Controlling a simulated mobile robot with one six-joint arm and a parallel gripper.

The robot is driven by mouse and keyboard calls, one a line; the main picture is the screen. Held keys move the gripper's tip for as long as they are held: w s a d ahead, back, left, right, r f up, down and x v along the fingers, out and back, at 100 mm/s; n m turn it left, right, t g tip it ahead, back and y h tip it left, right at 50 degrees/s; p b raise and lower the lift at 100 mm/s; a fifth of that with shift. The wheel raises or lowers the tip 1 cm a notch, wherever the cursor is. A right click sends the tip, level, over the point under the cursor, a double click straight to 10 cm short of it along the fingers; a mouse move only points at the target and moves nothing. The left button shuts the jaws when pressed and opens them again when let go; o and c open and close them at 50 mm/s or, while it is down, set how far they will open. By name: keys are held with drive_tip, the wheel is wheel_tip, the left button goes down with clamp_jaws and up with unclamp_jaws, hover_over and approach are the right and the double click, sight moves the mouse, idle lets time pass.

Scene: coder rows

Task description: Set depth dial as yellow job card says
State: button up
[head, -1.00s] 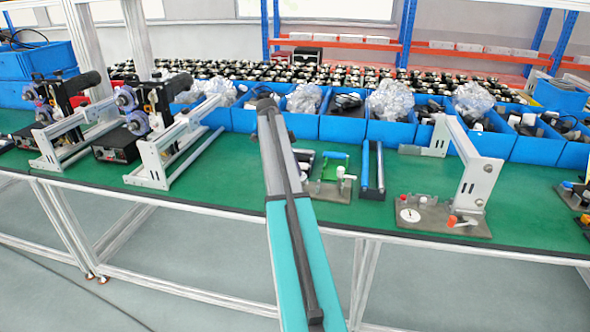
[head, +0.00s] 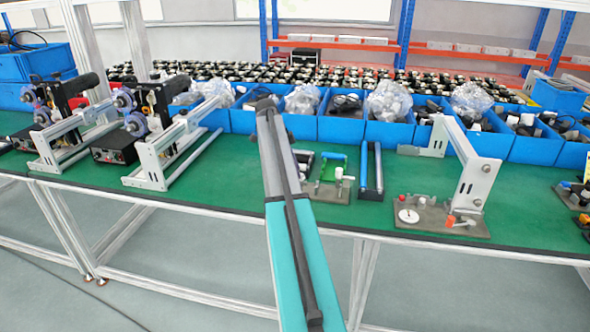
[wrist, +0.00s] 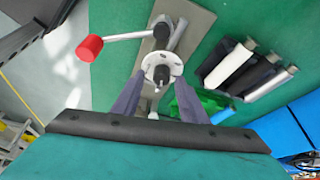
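In the wrist view my gripper (wrist: 160,82) is open, its two fingers apart. A round white dial (wrist: 174,64) with a dark centre shows between and just beyond the fingertips; I cannot tell whether they touch it. The dial is on a grey plate (wrist: 199,24), beside a lever with a red knob (wrist: 89,48). In the head view my arm hides the gripper and part of this grey fixture (head: 331,193). Another fixture at right carries a white disc (head: 409,216) and an orange knob (head: 451,221). I see no yellow job card in either view.
Rollers (wrist: 229,64) lie right of the plate, with a green part (wrist: 187,103) near the right finger. Blue bins (head: 343,128) line the bench's back.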

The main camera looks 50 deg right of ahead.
drive_tip(key=shift+w+a+r, duration=0.15)
drive_tip(key=shift+w+r, duration=0.05)
drive_tip(key=shift+r, duration=0.15)
drive_tip(key=b+v, duration=0.2)
drive_tip(key=v, duration=1)
drive_tip(key=shift+r, duration=0.45)
